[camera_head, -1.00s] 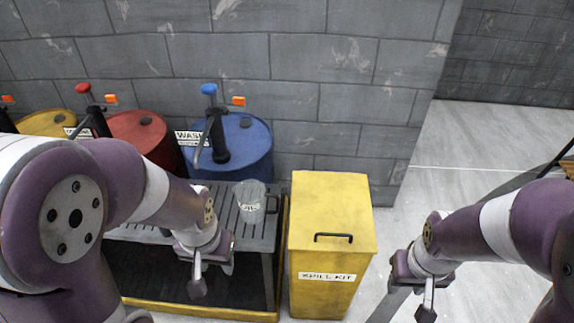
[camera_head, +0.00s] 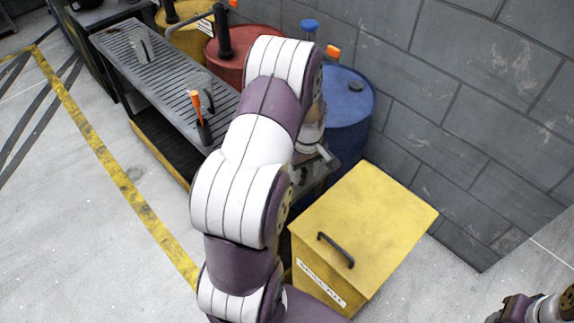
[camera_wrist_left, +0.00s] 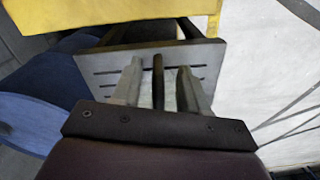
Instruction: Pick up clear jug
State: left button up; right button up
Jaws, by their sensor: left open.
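My left gripper (camera_wrist_left: 160,85) is open over the slotted grey bench top (camera_wrist_left: 95,70) in the left wrist view. A thin dark upright bar (camera_wrist_left: 157,80) shows between its fingers; it may be a jug handle, but I cannot tell. In the head view, my left arm hides most of the gripper (camera_head: 314,155) and the bench's near end. A clear jug (camera_head: 141,46) stands at the bench's far end, and another clear jug (camera_head: 203,80) stands mid-bench, partly behind an orange and black tool. The jug marked OIL is not visible. My right gripper is cut off at the lower right.
A yellow spill kit box (camera_head: 365,225) with a black handle stands beside the bench's near end. A blue drum (camera_head: 350,105), a red drum (camera_head: 235,42) and a yellow drum (camera_head: 190,40) line the grey wall. The floor at left is clear.

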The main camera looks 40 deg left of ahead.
pick_arm(q)
notch_tip(320, 180, down, 2)
jog(key=shift+w+f, duration=0.1)
jog(key=shift+f, duration=0.15)
grip_shut()
jog(key=shift+r, duration=0.1)
